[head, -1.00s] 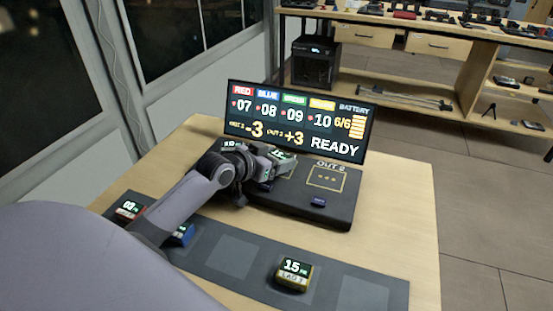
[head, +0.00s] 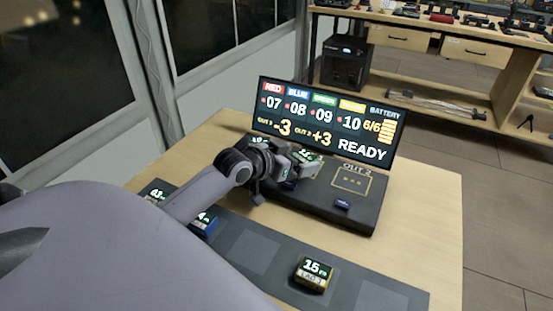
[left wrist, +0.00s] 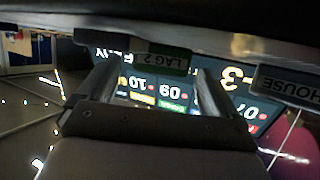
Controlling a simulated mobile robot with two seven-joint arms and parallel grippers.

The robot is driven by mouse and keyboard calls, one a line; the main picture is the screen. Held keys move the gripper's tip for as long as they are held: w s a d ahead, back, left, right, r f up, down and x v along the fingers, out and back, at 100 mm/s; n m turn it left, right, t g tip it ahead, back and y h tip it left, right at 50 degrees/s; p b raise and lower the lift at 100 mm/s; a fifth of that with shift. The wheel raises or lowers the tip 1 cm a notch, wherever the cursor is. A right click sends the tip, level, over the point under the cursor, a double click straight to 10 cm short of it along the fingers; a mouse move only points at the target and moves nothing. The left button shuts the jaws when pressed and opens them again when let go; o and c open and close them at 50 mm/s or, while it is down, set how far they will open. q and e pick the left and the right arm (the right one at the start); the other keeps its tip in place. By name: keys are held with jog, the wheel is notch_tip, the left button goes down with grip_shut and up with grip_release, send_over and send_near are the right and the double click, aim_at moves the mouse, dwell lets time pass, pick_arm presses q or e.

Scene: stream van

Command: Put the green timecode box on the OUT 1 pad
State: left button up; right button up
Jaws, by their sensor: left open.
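The green timecode box (head: 307,155) sits on the left part of the black dock (head: 320,208), its lit display facing up. It is partly hidden by my left gripper (head: 304,169). In the left wrist view its label reads LAG 2 (left wrist: 162,60), and it lies between the tips of the open left gripper (left wrist: 155,75). I cannot tell whether the fingers touch it. The OUT 1 pad is hidden by my gripper and the box. The OUT 2 pad (head: 353,182) is outlined in yellow and bare. My right gripper is not in view.
A box labelled HOUSE (left wrist: 290,88) stands beside the green box. A screen (head: 325,120) reading READY rises behind the dock. A yellow LAG 3 box (head: 312,274), a blue box (head: 205,225) and a red box (head: 155,194) stand on the front mat (head: 250,250).

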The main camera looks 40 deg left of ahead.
pick_arm(q)
jog(key=v, duration=0.9)
jog(key=shift+s+r+p, duration=0.2)
jog(key=shift+s+p, duration=0.15)
jog(key=shift+f, duration=0.1)
